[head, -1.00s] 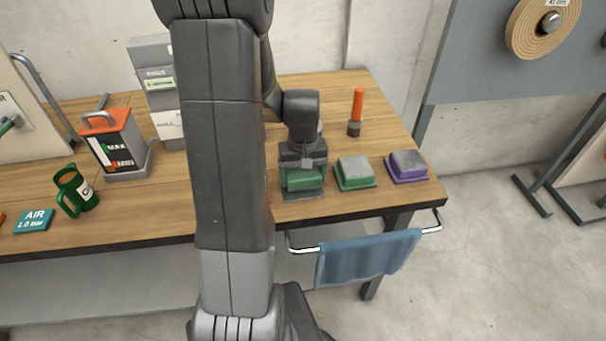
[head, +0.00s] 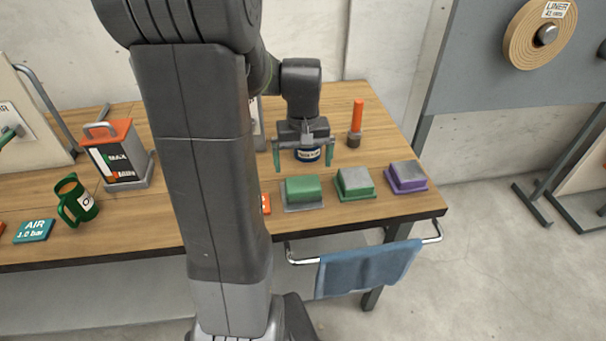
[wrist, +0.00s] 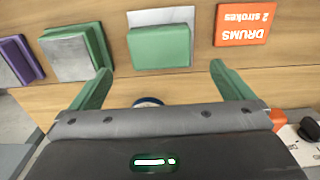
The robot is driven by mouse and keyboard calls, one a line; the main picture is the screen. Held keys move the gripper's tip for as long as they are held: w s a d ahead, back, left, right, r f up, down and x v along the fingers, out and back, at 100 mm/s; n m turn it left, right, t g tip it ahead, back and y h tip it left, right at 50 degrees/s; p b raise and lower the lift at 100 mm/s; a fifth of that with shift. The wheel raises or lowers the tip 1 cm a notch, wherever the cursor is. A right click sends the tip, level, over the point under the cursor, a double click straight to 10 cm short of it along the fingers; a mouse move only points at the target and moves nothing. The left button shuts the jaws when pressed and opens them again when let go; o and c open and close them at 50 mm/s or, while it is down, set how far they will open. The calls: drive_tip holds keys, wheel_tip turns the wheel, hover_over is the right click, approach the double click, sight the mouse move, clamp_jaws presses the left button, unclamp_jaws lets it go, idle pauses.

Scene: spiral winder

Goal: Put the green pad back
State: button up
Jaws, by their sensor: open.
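The green pad (head: 303,188) sits flat on a grey plate (head: 304,208) near the front edge of the wooden bench. It also shows in the wrist view (wrist: 160,48), top centre. My gripper (head: 304,162) is open and empty, its green fingers spread wide, above and behind the pad in the head view. In the wrist view the fingertips (wrist: 160,68) lie either side of the pad's near edge, apart from it.
Right of the pad stand a green-based block with a grey top (head: 355,182) and a purple-based one (head: 406,176). A blue-and-white tin (head: 308,154) shows between my fingers, and an orange-handled tool (head: 356,122) stands behind. An orange DRUMS card (wrist: 244,25) lies beside the pad.

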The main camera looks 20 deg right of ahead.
sight(303, 183)
wheel_tip(303, 183, up, 3)
drive_tip(key=shift+f, duration=0.1)
drive_tip(key=shift+f, duration=0.1)
wheel_tip(303, 183, down, 12)
drive_tip(key=shift+r, duration=1.9)
drive_tip(key=shift+f, duration=0.1)
